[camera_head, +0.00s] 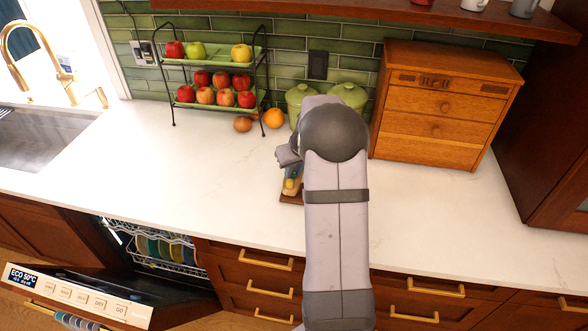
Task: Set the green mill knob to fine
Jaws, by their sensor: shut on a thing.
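My gripper (289,158) points down over the counter, just left of my arm, which covers part of it. A small item with green, yellow and blue parts (292,183) stands on a brown wooden base (290,198) right below the gripper. The green part at its top, taken as the mill knob (296,171), is at the gripper's fingers, and the gripper is shut on it. The fingertips are too small to make out. The knob's setting and any marks cannot be read, and my arm hides the right side of the item.
A two-tier rack (213,107) of apples stands at the back, with an orange (274,118) beside it. Green canisters (347,95) and a wooden drawer cabinet (440,105) stand behind and right. The dishwasher door (85,298) hangs open. The counter (160,180) is clear at left.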

